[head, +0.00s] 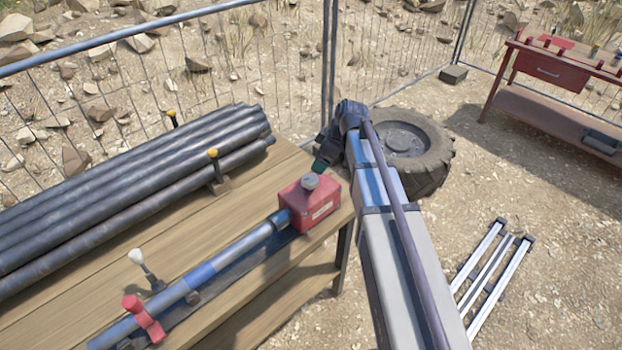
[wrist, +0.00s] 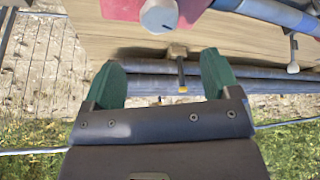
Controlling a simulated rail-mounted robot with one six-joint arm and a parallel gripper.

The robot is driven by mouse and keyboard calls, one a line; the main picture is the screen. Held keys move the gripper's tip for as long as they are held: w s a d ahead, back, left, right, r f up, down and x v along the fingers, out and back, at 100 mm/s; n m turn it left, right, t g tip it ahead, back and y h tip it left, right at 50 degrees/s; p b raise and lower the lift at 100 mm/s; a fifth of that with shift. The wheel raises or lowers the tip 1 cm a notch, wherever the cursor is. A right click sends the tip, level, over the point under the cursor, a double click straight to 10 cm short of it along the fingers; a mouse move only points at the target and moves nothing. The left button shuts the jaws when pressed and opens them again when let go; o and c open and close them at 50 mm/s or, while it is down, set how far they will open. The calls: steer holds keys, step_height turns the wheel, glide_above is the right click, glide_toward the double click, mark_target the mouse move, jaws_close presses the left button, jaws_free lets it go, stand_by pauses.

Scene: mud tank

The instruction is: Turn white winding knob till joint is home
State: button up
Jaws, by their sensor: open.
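A white round knob (head: 135,256) on a short slanted lever stands at the left of the blue pipe (head: 200,283); it also shows at the right of the wrist view (wrist: 293,68). The pipe's grey collar end (head: 279,221) meets a red box (head: 322,208) with a grey-white knob (head: 310,182) on top. In the wrist view this box knob (wrist: 158,15) is large at the top edge. My gripper (wrist: 162,78) is open and empty, with green fingers apart from both knobs.
A stack of dark pipes (head: 130,185) lies along the back of the wooden bench (head: 110,245), beside yellow-tipped posts (head: 213,153). A red clamp handle (head: 143,318) sits near the front. A tyre (head: 415,150) and wire fence stand beyond. A red workbench (head: 550,75) is far right.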

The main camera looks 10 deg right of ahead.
mark_target(311, 178)
steer(key=b+x, duration=0.9)
steer(key=x, duration=0.2)
steer(key=shift+d+b, duration=0.15)
steer(key=shift+b, duration=0.15)
steer(key=shift+r, duration=0.2)
steer(key=shift+c, duration=0.2)
steer(key=c, duration=0.9)
steer(key=shift+o, duration=0.2)
steer(key=shift+s+m, duration=0.1)
steer(key=shift+m, duration=0.2)
